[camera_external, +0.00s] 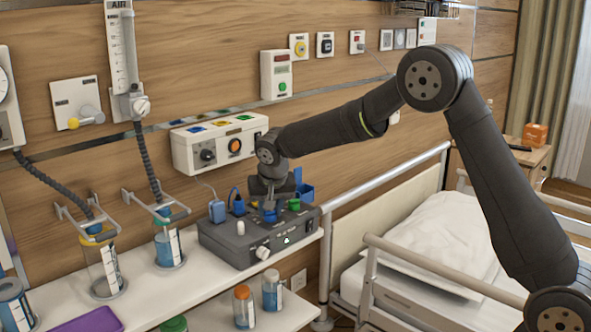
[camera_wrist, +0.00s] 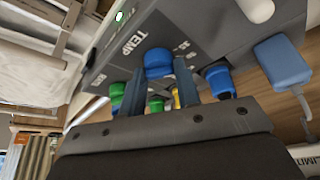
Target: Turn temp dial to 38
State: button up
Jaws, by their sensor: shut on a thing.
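The grey control box (camera_external: 240,240) stands on the white shelf below the wall panel. In the wrist view its dark top (camera_wrist: 200,25) carries the word TEMP beside a round blue dial (camera_wrist: 158,62). My gripper (camera_wrist: 160,74) is shut on this blue dial, one finger on each side. Small scale marks lie near the dial, too blurred to read, and I cannot tell its setting. In the external view my gripper (camera_external: 270,203) points down onto the box top and mostly hides the dial.
A blue plug (camera_external: 217,211) with a cable stands at the box's left. Jars and the bed rail (camera_external: 375,185) flank the box.

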jog(key=m+h, duration=0.1)
jog(key=m, duration=0.2)
jog(key=shift+a+m, duration=0.15)
jog(key=shift+m, duration=0.15)
jog(key=m+h, duration=0.1)
jog(key=m, duration=0.2)
jog(key=shift+m+h, duration=0.4)
jog(key=m+h, duration=0.1)
jog(key=m, duration=0.2)
jog(key=shift+a+m+g, duration=0.15)
jog(key=shift+m+g, duration=0.15)
jog(key=shift+g, duration=0.1)
jog(key=shift+w+m+g+h, duration=0.1)
jog(key=shift+m+g+h, duration=0.4)
jog(key=shift+m, duration=1.1)
jog(key=o, duration=1)
jog(key=shift+c, duration=0.2)
